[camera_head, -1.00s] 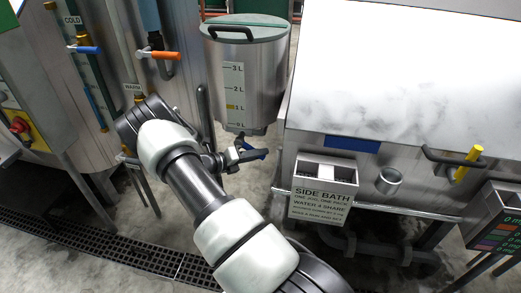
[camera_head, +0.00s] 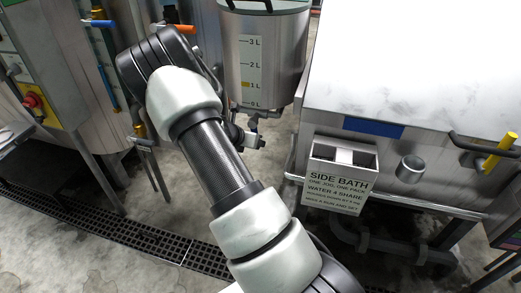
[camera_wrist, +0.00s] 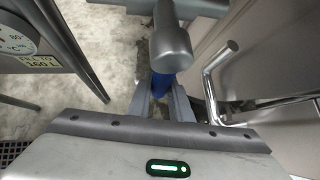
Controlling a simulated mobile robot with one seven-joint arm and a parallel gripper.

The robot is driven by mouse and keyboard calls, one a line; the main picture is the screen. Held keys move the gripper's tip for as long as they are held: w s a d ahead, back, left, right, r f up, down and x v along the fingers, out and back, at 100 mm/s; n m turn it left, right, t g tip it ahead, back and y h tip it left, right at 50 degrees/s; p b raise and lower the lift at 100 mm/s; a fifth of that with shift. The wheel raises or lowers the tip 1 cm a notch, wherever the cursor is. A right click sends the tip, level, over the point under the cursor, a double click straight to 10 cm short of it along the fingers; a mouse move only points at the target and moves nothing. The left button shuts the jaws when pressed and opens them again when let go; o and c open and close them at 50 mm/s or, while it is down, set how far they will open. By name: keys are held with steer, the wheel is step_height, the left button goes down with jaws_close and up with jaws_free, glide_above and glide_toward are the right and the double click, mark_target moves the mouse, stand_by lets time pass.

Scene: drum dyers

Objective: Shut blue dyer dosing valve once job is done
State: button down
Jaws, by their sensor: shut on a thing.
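The blue valve handle (camera_wrist: 160,84) shows in the wrist view below a grey valve body (camera_wrist: 171,45). My gripper (camera_wrist: 160,103) is shut on this handle, one finger on each side. The valve body partly covers the handle. In the head view, the steel dosing tank (camera_head: 287,62) with a litre scale hangs beyond my arm, and its outlet pipe (camera_head: 254,117) runs below it. My arm hides most of the gripper there, and the blue handle cannot be made out.
To the right stands the side bath with its sign (camera_head: 337,183) and a steel rail (camera_head: 448,210). A bent steel pipe (camera_wrist: 212,92) is close right of my gripper. Cold and warm pipes with blue (camera_head: 98,23) and orange (camera_head: 180,28) handles are at left. A floor grate (camera_head: 125,240) lies below.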

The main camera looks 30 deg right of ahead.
steer(key=shift+w+a+f+m+t+y+b, duration=0.1)
steer(key=shift+w+a+m+t+y+b, duration=0.3)
steer(key=shift+b, duration=0.8)
steer(key=c, duration=1.6)
jaws_free()
steer(key=shift+p+v, duration=2.3)
steer(key=shift+v, duration=6.45)
